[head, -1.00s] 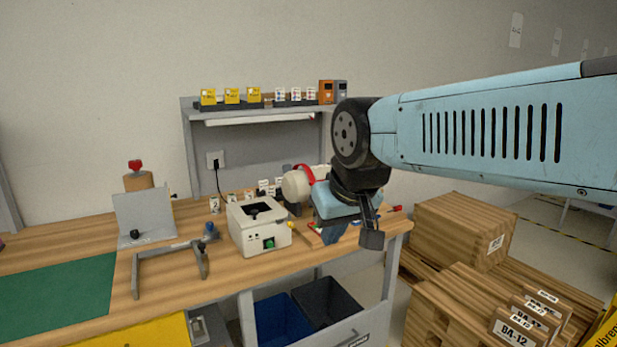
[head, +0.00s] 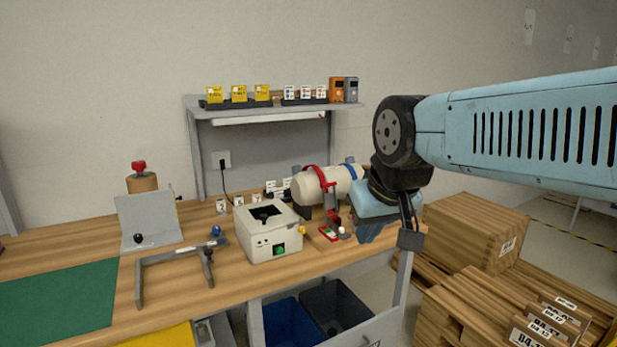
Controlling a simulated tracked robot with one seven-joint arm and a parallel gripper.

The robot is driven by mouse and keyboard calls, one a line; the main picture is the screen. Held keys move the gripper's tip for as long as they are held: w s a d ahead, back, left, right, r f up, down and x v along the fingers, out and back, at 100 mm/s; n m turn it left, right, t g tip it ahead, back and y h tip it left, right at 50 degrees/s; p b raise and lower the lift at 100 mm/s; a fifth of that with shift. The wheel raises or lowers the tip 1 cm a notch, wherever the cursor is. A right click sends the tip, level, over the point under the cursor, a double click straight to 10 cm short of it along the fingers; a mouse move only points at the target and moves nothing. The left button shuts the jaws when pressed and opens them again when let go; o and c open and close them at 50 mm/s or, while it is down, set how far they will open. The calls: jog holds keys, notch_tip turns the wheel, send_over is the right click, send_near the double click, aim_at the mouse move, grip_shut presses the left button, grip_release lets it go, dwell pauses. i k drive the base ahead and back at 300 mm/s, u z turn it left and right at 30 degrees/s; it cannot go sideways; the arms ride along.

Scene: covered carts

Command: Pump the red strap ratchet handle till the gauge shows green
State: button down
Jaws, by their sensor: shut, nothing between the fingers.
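A cream cylinder (head: 303,187) lies on the bench. A red strap (head: 314,169) runs over it, with red ratchet parts (head: 333,213) hanging on its front side. A small red and green piece (head: 328,233) sits on the bench below; I cannot tell whether it is the gauge or read it. A blue strap (head: 347,172) circles the cylinder farther right. My gripper (head: 368,238) points down just right of the red ratchet, shut and empty, apart from it. My gripper and wrist hide the cylinder's right end.
A white box with a green button (head: 268,236) stands left of the ratchet. A shelf (head: 283,108) is behind. Wooden crates (head: 474,235) stand to the right.

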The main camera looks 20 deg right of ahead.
aim_at(330, 199)
jog(key=i, duration=0.9)
jog(key=u, duration=0.05)
